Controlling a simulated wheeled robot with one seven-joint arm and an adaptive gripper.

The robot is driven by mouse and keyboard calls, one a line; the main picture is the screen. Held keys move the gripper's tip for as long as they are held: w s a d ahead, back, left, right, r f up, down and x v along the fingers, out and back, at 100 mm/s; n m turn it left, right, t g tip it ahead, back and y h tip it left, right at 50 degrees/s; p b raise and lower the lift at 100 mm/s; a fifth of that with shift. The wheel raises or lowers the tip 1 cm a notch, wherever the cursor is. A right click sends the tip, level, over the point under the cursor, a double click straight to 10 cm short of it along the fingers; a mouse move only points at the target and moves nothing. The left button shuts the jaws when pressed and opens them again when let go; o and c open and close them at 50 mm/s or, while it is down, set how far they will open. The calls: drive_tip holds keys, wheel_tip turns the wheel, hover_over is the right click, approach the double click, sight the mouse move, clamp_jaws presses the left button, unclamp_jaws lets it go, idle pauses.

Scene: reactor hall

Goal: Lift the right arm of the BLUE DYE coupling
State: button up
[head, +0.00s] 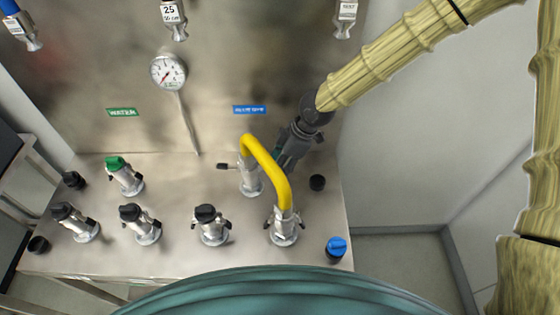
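The BLUE DYE coupling (250,180) is a silver fitting under a blue label (249,110) with blurred lettering. One end of a yellow hose (268,163) sits on its top. Its left arm (227,166) is dark and sticks out sideways to the left. Its right arm is hidden behind the hose and my gripper. My gripper (279,160) reaches down from the upper right, close to the coupling's right side and behind the hose. Its fingertips are partly hidden, so I cannot tell whether it is open or touches the right arm.
The hose's other end sits on a front coupling (284,228). A green-capped coupling (124,175) and several black-capped ones stand left. A black cap (317,183) and a blue cap (336,247) lie near the panel's right edge. A dial gauge (168,72) with a stem is behind.

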drive_tip(key=shift+c, duration=0.4)
clamp_jaws()
drive_tip(key=shift+a+r+h, duration=0.15)
drive_tip(key=shift+r+h, duration=0.05)
drive_tip(key=shift+h, duration=0.1)
drive_tip(key=shift+a+r+h+p, duration=0.2)
drive_tip(key=shift+r+h+p, duration=0.3)
drive_tip(key=shift+h, duration=0.7)
drive_tip(key=shift+o, duration=0.4)
unclamp_jaws()
drive_tip(key=shift+a, duration=0.1)
